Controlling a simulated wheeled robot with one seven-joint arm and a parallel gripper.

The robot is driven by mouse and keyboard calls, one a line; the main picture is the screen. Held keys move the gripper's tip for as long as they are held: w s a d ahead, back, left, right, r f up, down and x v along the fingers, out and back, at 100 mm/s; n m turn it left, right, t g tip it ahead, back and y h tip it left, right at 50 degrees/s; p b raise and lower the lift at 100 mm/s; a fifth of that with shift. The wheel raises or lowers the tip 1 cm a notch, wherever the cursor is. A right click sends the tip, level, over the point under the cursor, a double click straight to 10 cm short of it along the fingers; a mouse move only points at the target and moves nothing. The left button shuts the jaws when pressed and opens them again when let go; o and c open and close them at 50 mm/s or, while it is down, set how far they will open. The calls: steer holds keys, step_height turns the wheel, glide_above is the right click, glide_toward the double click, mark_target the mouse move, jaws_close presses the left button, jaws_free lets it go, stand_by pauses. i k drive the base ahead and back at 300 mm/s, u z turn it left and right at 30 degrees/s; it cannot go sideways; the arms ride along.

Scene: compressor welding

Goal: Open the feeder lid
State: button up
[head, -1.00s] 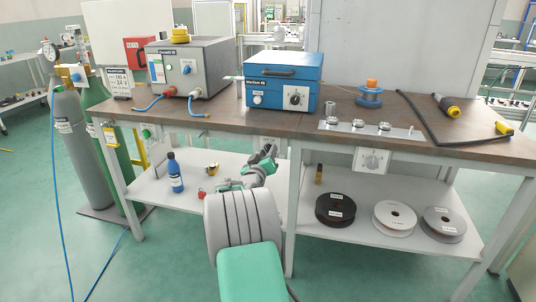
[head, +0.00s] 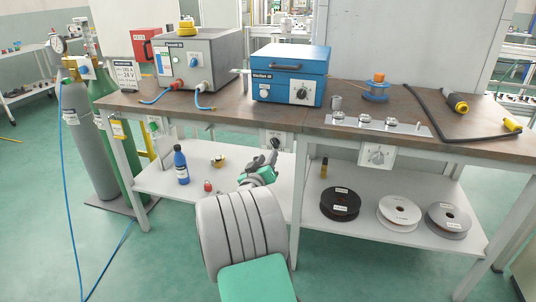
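The feeder is most likely the blue box (head: 284,88) on the workbench, right of the grey power unit. Its blue lid (head: 290,57) is down, with a dark handle (head: 279,66) on the upper front. A dial and a white button are on its front face. My gripper (head: 274,146) is at the end of my arm, low and in front of the bench edge, below the blue box and apart from it. Its dark fingers are small in view, and whether they are open or shut is unclear.
The grey power unit (head: 205,62) with blue cables stands left of the box. Wire reels (head: 399,213) sit on the lower shelf. Gas cylinders (head: 118,140) stand at left.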

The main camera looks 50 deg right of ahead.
mark_target(298, 58)
steer(key=z, duration=1.75)
